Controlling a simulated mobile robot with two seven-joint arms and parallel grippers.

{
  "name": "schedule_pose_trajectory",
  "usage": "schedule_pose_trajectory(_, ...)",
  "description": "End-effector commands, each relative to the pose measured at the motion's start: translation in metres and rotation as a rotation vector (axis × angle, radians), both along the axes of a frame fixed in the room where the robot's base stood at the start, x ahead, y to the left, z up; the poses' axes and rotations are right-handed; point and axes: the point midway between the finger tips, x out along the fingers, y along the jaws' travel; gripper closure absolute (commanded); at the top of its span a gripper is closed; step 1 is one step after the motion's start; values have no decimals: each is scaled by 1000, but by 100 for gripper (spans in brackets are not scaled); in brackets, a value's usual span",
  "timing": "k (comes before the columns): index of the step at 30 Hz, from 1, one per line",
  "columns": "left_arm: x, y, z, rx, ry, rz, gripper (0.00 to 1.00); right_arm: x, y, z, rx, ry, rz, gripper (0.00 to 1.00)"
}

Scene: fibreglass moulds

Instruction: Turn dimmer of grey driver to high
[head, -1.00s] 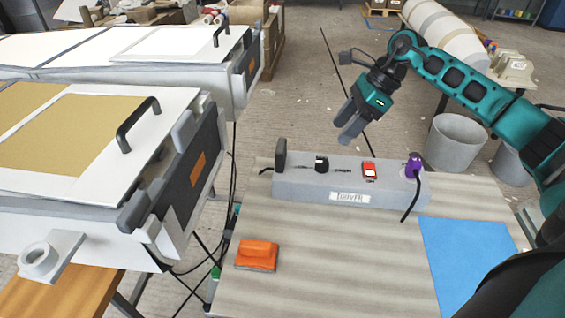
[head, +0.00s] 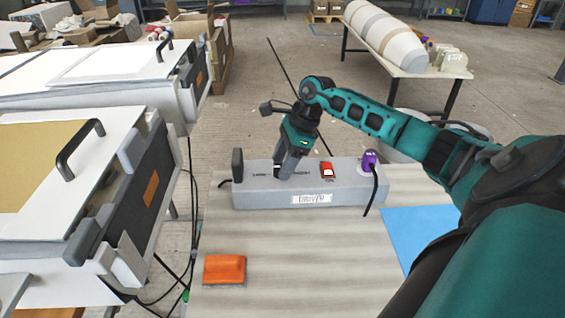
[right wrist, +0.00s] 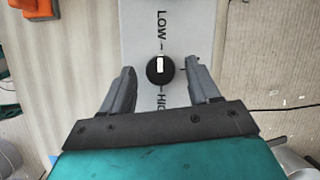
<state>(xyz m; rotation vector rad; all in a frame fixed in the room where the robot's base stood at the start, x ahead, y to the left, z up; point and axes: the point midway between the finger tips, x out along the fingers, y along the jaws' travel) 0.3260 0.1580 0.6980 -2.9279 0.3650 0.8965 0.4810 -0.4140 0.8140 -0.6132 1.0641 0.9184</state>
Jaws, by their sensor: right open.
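The grey driver (head: 250,196) is a long box on the table with a white "DRIVER" label. Its dimmer is a round black knob (right wrist: 160,75) with a white mark, between the printed words LOW and HIGH. The white mark points towards LOW. My right gripper (head: 283,174) is open over the dimmer, pointing down. In the right wrist view its fingers (right wrist: 160,88) stand on either side of the knob, with a gap on each side. In the head view the fingers largely hide the knob. My left gripper is not in view.
A red switch (head: 327,169) and a purple plug (head: 369,158) with a black cable sit on the driver, right of the dimmer. An orange block (head: 224,268) lies at the table's front left. A blue sheet (head: 405,235) lies at the right. The table between is clear.

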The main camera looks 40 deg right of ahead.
Motion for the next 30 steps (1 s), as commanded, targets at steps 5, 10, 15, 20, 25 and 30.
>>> schedule_pose_trajectory(5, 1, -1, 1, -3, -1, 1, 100, 1, 2, -6, -1, 0, -1, 39)
schedule_pose_trajectory(10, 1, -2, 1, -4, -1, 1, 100, 1, 2, -6, -1, 0, -1, 39)
schedule_pose_trajectory(15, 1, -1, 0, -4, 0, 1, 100, 1, 2, -5, 0, 0, -1, 52)
schedule_pose_trajectory(20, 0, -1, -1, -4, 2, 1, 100, 1, 2, -5, 0, 0, -1, 68)
schedule_pose_trajectory(25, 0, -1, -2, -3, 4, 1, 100, 1, 2, -5, 0, 0, -1, 84)
schedule_pose_trajectory(30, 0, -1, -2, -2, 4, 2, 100, 1, 2, -5, 0, 0, -1, 94)
